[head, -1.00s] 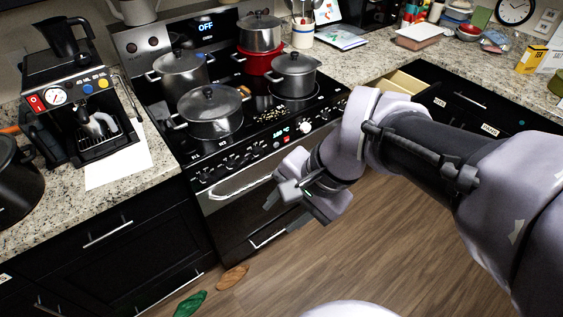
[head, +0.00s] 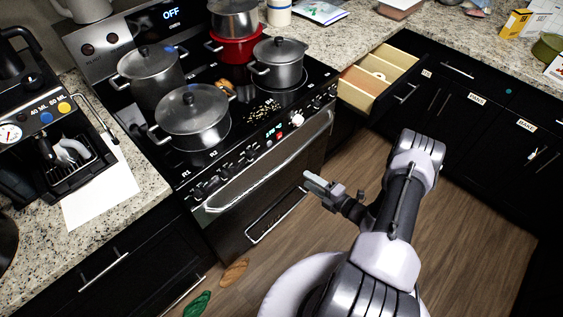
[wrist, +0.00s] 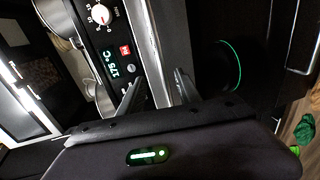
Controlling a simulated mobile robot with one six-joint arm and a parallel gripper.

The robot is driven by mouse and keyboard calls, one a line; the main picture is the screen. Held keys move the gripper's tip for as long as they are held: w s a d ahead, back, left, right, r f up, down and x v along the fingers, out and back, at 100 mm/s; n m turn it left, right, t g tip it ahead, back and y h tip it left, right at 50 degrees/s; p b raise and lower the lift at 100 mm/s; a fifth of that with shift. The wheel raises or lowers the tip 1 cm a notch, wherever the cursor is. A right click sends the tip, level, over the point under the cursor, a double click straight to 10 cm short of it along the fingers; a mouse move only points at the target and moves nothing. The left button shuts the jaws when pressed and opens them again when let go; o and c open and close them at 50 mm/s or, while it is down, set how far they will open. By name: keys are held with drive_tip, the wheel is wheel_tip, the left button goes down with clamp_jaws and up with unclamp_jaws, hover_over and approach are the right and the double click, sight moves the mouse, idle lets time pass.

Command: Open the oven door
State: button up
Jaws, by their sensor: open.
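The oven (head: 255,200) has a dark front, and its door looks shut. A long silver door handle (head: 260,168) runs along the top of the door, below the knobs. My gripper (head: 308,178) is in front of the right part of the door, with a visible gap to the handle in the head view. In the wrist view my gripper (wrist: 157,90) is open, one finger to each side of the silver handle (wrist: 170,40). I cannot tell how deep the handle lies between the fingers or whether they touch it.
Several pots, one a steel pot (head: 193,115), stand on the stove. An open drawer (head: 380,78) juts out right of the oven. A green mitt (head: 197,304) and a tan one (head: 234,272) lie on the floor. The wooden floor (head: 470,220) to the right is clear.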

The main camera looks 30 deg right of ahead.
sight(283, 164)
drive_tip(key=b+x, duration=0.2)
drive_tip(key=x, duration=1.1)
drive_tip(key=shift+w+a, duration=0.1)
drive_tip(key=shift+w, duration=0.1)
clamp_jaws()
idle(0.6)
